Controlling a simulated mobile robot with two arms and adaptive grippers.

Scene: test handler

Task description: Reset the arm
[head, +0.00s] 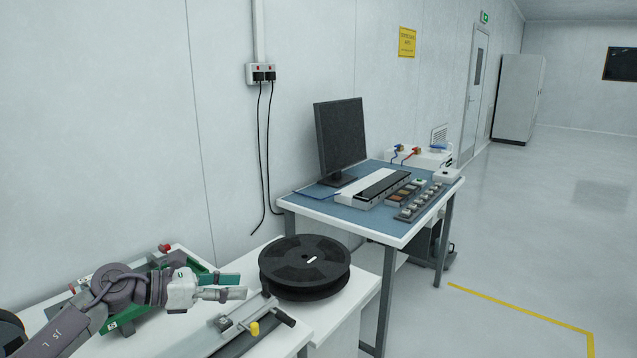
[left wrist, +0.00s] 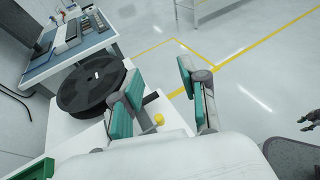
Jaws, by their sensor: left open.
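My left arm reaches in from the lower left of the head view. Its gripper (head: 236,287), with teal finger pads, is above the white bench beside the black reel (head: 304,266). In the left wrist view the two fingers of my left gripper (left wrist: 160,80) stand apart with nothing between them; floor shows through the gap. The reel shows there too (left wrist: 90,88), left of the fingers. A dark shape at the right edge of the left wrist view (left wrist: 309,120) may be part of my right gripper; it is cut off and its fingers are unclear.
A white bench (head: 345,318) carries a rail fixture with a yellow knob (head: 255,328) and a green tray (head: 125,327), partly behind my arm. Beyond stands a blue-topped table (head: 400,225) with a monitor (head: 340,138). The floor at right is open, with yellow lines.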

